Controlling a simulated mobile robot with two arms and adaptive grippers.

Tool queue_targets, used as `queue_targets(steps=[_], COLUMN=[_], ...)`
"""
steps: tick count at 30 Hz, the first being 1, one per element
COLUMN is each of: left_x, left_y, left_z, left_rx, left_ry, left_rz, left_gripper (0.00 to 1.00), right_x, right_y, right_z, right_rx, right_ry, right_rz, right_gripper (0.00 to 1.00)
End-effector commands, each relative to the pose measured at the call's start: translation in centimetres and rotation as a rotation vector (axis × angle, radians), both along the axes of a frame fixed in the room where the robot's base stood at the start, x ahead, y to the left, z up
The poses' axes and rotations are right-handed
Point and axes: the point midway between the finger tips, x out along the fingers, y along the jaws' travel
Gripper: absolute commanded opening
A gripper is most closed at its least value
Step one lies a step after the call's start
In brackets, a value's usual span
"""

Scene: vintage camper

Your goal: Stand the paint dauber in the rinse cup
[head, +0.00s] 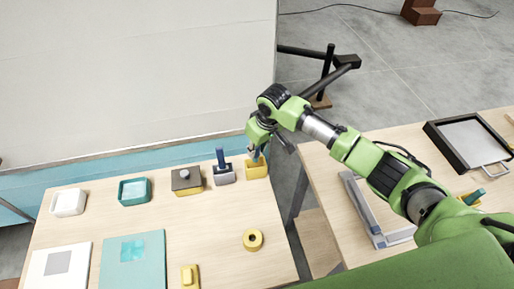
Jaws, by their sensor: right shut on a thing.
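My right gripper (256,152) reaches down at the far right corner of the left table. I cannot tell for certain which cup is the rinse cup. My left gripper is not in view.
Left along the table (220,215) are a dark lidded box (186,181), a teal dish (134,191) and a white dish (68,203). A gap separates the right table, which holds a black-framed tray (470,140).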

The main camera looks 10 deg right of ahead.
Motion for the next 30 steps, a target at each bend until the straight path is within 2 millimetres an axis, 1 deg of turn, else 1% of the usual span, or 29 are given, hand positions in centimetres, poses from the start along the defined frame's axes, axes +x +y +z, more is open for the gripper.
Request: queue_targets(steps=[4,15,30], left_x=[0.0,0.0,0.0], left_y=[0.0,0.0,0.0], left_z=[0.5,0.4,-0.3], left_rx=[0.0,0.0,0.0], left_ry=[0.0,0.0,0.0], left_rz=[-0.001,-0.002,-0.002], left_gripper=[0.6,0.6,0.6], right_x=[0.0,0.0,0.0], right_y=[0.0,0.0,0.0], right_z=[0.1,-0.1,-1.5], right_rx=[0.0,0.001,0.001], right_ry=[0.0,0.0,0.0], right_rz=[-0.001,0.0,0.0], right_gripper=[0.0,0.0,0.0])
